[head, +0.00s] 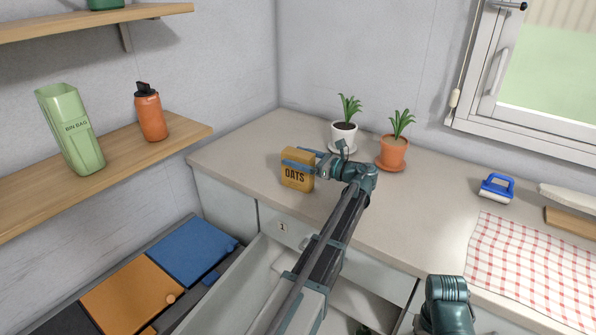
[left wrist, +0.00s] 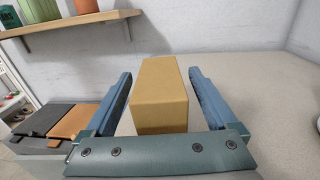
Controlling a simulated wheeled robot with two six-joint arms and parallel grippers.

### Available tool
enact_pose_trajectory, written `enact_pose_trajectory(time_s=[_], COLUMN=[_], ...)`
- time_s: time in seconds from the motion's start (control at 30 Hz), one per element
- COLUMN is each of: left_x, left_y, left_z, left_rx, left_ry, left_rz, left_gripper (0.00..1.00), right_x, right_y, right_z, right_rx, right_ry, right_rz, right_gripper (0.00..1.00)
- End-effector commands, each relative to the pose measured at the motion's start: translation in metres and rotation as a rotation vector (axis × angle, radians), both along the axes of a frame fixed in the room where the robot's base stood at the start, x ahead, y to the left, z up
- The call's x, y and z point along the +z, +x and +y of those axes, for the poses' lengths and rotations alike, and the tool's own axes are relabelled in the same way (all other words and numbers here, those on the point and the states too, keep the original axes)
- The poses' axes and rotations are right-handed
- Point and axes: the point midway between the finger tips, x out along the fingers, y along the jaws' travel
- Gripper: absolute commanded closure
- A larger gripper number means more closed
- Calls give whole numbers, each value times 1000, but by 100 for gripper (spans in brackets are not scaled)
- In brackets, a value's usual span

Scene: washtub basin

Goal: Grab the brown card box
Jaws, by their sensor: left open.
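The brown card box (head: 297,179), marked OATS, stands upright on the counter near its front left edge. My left gripper (head: 308,158) reaches the box at its upper part. In the left wrist view the box (left wrist: 160,95) stands between the two open blue fingers of the left gripper (left wrist: 160,90), with a visible gap on each side. The fingers do not appear to touch it. Part of another arm link of mine shows at the bottom right of the head view, but the right gripper's fingers do not show.
A white pot plant (head: 343,134) and a terracotta pot plant (head: 392,152) stand close behind the box. A blue-handled brush (head: 496,188) and a checked cloth (head: 533,262) lie to the right. An open drawer (head: 222,290) is below the counter (head: 240,160). Wall shelves (head: 110,166) are at left.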

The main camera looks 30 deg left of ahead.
Motion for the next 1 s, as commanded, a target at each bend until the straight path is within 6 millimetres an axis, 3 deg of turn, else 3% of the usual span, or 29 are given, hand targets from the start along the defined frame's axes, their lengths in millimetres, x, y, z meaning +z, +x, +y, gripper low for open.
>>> enact_pose_trajectory(time_s=[0.17,0.67,1.0], left_x=[0,0,4], left_y=[0,0,0], left_z=[0,0,0], left_rx=[-1,-1,-1], left_ry=[0,0,0], left_rz=[0,0,0], left_gripper=[9,97,99], right_x=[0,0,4], right_y=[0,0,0], right_z=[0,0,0], right_rx=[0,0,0], right_ry=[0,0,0], right_rz=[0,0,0], right_gripper=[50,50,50])
